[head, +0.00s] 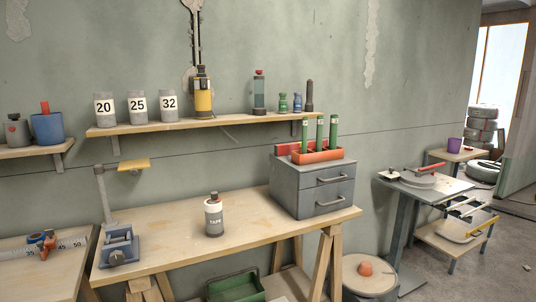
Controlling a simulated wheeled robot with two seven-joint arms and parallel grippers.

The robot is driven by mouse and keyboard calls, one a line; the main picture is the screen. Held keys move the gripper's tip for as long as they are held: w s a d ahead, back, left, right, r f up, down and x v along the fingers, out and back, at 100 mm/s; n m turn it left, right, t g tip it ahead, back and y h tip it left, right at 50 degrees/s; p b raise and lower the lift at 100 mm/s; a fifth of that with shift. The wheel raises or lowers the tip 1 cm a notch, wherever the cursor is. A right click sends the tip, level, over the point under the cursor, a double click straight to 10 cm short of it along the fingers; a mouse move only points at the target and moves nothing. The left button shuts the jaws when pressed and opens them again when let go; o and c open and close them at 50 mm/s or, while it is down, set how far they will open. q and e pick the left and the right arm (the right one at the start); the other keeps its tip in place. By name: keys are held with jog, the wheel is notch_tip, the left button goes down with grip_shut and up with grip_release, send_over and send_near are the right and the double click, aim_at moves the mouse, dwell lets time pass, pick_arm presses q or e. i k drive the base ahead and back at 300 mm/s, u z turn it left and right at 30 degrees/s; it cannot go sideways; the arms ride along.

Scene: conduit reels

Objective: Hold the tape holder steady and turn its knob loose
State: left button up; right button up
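The tape holder (214,222) is a small grey canister with a white band lettered TAPE. It stands upright on the wooden workbench (270,215), near the bench's middle. Its dark knob (214,196) sits on top, above a pale neck. Nothing touches the holder. Whether the knob is tight or loose cannot be seen. Neither of my grippers shows in the head view.
A grey drawer cabinet (286,186) with an orange tray (318,156) of green tubes stands right of the holder. A blue vise (119,245) and a lamp-like stand (105,195) are at the left end. The bench around the holder is clear. A shelf (235,118) hangs above.

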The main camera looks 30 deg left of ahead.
aim_at(214, 194)
jog(key=u, duration=0.2)
jog(key=i, duration=0.95)
jog(key=u, duration=0.6)
